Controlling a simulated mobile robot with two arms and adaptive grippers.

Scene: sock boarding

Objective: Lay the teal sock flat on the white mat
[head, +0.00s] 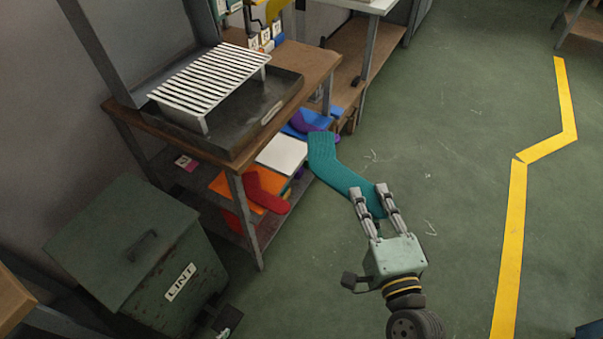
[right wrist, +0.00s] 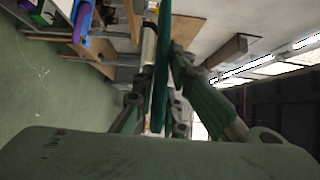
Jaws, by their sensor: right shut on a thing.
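The teal sock (head: 335,172) hangs out from my right gripper (head: 371,190), which is shut on one end of it. Its other end reaches up and left in the head view, close to the shelf edge. In the right wrist view the sock (right wrist: 161,75) shows edge-on as a thin teal strip between the fingers (right wrist: 156,100). My left gripper is not in view.
A bench with a slatted rack (head: 210,77) stands above. A lint bin (head: 128,250) is at left.

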